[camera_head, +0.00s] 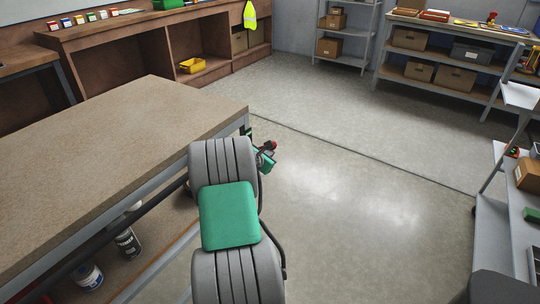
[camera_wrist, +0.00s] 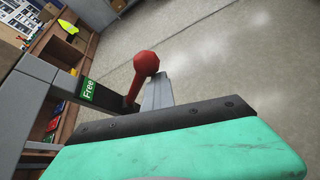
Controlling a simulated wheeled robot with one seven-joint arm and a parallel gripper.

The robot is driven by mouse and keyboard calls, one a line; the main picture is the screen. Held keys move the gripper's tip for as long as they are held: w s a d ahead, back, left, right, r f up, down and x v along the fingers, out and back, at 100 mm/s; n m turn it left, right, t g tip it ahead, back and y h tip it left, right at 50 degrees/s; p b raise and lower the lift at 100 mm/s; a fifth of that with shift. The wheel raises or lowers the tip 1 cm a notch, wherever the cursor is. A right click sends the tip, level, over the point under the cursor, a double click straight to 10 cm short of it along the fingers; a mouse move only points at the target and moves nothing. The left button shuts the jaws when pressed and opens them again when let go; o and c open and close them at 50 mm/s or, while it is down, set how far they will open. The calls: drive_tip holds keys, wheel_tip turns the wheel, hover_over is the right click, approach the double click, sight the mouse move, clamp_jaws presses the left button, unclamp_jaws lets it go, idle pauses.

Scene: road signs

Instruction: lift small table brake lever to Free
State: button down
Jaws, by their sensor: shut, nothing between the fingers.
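The brake lever shows in the wrist view as a red knob (camera_wrist: 146,63) on a short dark red shaft, tilted in the picture. A green label reading "Free" (camera_wrist: 88,90) is on a dark plate just left of the lever. My gripper (camera_wrist: 158,92) is shut and empty, its grey fingers close beside the shaft, below the knob in the picture. Whether they touch the lever I cannot tell. In the head view the red knob (camera_head: 272,146) shows small at the workbench's far right corner, next to my gripper (camera_head: 263,160). The lever's base is hidden.
The workbench (camera_head: 110,140) with a bare brown top fills the left, its edge close to my arm. Cans (camera_head: 88,276) stand on its lower shelf. Open floor (camera_head: 350,190) lies to the right. Grey shelving (camera_head: 505,225) stands at the right edge.

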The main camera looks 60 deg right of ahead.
drive_tip(key=shift+w+d+r, duration=0.15)
drive_tip(key=shift+w+r, duration=0.1)
drive_tip(key=shift+r, duration=0.35)
drive_tip(key=shift+f, duration=0.1)
wheel_tip(320, 180, down, 4)
drive_tip(key=a+f+b, duration=0.1)
drive_tip(key=b, duration=0.1)
drive_tip(key=w+v, duration=0.1)
drive_tip(key=v, duration=0.9)
drive_tip(key=shift+w+r+p, duration=0.2)
drive_tip(key=shift+w+p, duration=0.1)
drive_tip(key=shift+p, duration=0.15)
drive_tip(key=shift+d, duration=0.1)
